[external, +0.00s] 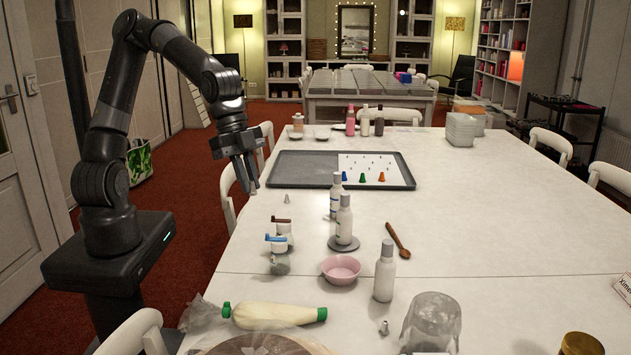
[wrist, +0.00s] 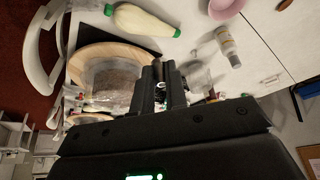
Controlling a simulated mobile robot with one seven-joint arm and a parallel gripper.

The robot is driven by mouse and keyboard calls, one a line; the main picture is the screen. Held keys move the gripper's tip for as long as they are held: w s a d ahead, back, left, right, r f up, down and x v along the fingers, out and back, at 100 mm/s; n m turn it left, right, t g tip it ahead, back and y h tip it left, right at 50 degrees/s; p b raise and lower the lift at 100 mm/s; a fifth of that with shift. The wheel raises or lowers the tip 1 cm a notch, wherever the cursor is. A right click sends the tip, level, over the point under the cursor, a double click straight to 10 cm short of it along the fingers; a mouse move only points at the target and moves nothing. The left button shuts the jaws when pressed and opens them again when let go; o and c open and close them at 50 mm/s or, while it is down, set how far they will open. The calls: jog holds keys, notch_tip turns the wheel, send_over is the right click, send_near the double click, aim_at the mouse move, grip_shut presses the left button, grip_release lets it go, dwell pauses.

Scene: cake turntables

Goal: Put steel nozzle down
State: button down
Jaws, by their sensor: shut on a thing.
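My gripper (external: 252,186) is shut on a small steel nozzle (wrist: 160,87), seen between the fingers in the wrist view and mostly hidden by them. In the external view the gripper hangs pointing down near the table's left edge, just left of the grey tray (external: 290,170). Another small metal nozzle (external: 287,199) stands on the table, and one more (external: 384,327) stands near the front.
A glass jar (external: 432,322) is at the front. The tray's left part is bare.

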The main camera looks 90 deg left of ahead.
notch_tip(320, 180, up, 2)
send_over(256, 294)
jog(key=s+a, duration=0.1)
notch_tip(256, 294, down, 19)
jog(key=shift+f+m, duration=0.4)
jog(key=shift+f, duration=0.2)
jog(key=shift+s+f, duration=0.1)
jog(key=shift+f, duration=2.1)
jog(key=shift+f, duration=0.15)
jog(key=shift+d+f, duration=0.1)
jog(key=shift+f, duration=1.55)
